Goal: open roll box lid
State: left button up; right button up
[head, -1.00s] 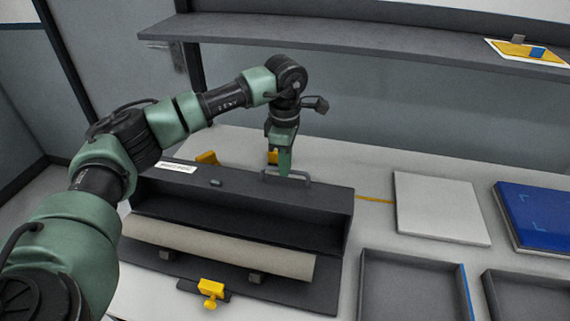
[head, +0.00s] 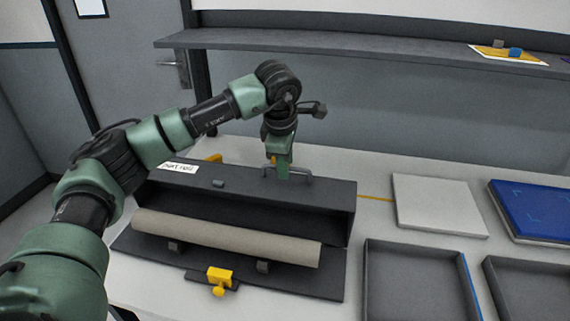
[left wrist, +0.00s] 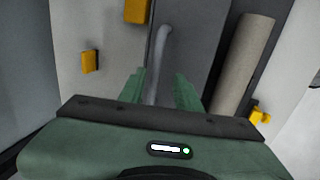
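The dark roll box lid (head: 235,190) stands raised, with its dark hollow side facing the front. A label (head: 178,167) lies on its upper panel. The lid's grey handle (head: 302,176) is at the right part of its top. My left gripper (head: 283,176) points down at this handle. In the left wrist view the handle (left wrist: 163,50) runs between the two spread green fingers, with gaps beside it. A beige roll (head: 225,238) lies exposed on the dark base (head: 320,285) in front of the lid. My right gripper is not in view.
A yellow latch (head: 219,277) sits at the base's front edge. A pale square panel (head: 438,205), a blue panel (head: 535,208) and open grey trays (head: 415,246) lie to the right. A shelf (head: 350,52) runs across the back above the table.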

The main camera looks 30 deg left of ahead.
pick_arm(q)
jog(key=shift+r, duration=0.2)
jog(key=b+v, duration=0.1)
jog(key=v, duration=0.6)
jog(key=shift+s+b, duration=0.2)
jog(key=shift+b, duration=0.1)
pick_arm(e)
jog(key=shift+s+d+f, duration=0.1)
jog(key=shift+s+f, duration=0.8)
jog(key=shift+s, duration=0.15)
pick_arm(q)
jog(key=shift+r, duration=0.15)
